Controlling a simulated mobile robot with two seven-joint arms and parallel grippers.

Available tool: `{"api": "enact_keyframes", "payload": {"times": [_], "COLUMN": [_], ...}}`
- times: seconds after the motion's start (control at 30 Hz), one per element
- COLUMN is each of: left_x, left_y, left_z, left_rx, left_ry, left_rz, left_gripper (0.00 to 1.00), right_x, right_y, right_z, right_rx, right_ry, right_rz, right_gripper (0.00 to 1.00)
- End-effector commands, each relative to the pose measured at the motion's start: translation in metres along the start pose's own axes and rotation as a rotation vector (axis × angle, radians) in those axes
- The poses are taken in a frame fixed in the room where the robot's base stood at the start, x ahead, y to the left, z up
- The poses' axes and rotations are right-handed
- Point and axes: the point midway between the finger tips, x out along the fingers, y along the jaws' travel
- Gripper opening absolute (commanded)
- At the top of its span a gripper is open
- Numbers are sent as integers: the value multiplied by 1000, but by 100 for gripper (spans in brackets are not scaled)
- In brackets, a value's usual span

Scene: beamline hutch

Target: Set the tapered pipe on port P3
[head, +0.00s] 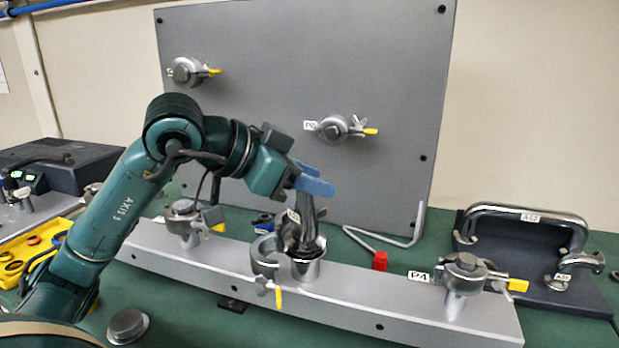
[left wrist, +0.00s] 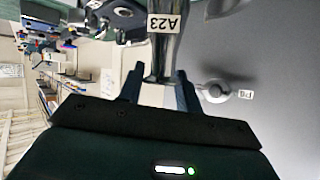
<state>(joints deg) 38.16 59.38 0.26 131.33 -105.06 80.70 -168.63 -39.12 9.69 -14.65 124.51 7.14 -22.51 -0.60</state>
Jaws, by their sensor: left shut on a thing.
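The tapered pipe is a grey metal piece (head: 307,212) above the middle port of the silver bar. My left gripper (head: 313,184) is shut on its upper part and holds it roughly upright. The left wrist view shows the pipe (left wrist: 166,48), tagged A23, between the fingers of the gripper (left wrist: 160,78). The pipe's lower end is at the mouth of the middle port (head: 306,270); I cannot tell whether it touches. An open clamp (head: 264,256) with a yellow handle hangs at the port's left side. This port's label is hidden. My right gripper is not in view.
Port P4 (head: 464,266) at the right and another port (head: 183,211) at the left of the bar are capped and clamped. A grey panel (head: 290,70) stands behind. A loose cap (head: 128,325) lies in front. A dark holder (head: 540,275) with bent pipes stands right.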

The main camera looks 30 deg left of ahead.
Motion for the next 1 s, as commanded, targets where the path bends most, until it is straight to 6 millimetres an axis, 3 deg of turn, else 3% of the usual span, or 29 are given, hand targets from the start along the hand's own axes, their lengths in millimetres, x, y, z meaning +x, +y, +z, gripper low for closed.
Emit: {"api": "enact_keyframes", "payload": {"times": [0.27, 0.3, 0.6, 1.0], "left_x": [0, 1, 0, -2], "left_y": [0, 0, 0, 0], "left_z": [1, 1, 1, 1], "left_rx": [0, 0, 0, 1], "left_ry": [-3, -3, -2, -2], "left_rz": [0, 0, 0, -2], "left_gripper": [0, 36, 60, 60], "right_x": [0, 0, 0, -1], "right_y": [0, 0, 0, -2], "right_z": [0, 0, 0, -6], "right_rx": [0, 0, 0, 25], "right_ry": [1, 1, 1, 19], "right_rz": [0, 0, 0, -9], "right_gripper": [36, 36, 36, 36]}}
